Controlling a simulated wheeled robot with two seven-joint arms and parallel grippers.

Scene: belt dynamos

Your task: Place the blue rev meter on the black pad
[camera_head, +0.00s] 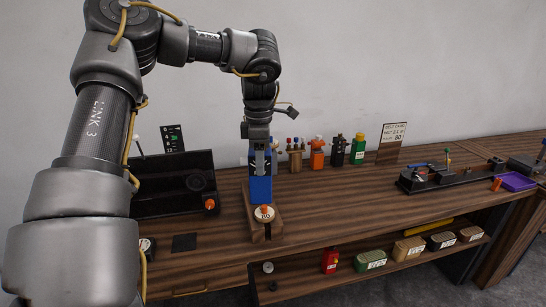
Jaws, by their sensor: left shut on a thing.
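The blue rev meter (260,189) is a blue block, upright, beneath my left gripper (260,160). The gripper points down and is shut on its upper part, hiding some of it. The meter's lower end is at a wooden stand (275,230) with a round pale dial; I cannot tell whether they touch. The black pad (184,243) is a small dark square lying flat on the wooden bench, left of the stand and nearer the front edge. Nothing is on it. My right gripper is not in view.
A black open case (175,185) stands behind the pad. Several small bottles and figures, including a green one (357,149), stand along the wall. A black machine (440,177) and a purple tray (517,182) are at right. A lower shelf (300,276) holds several tins.

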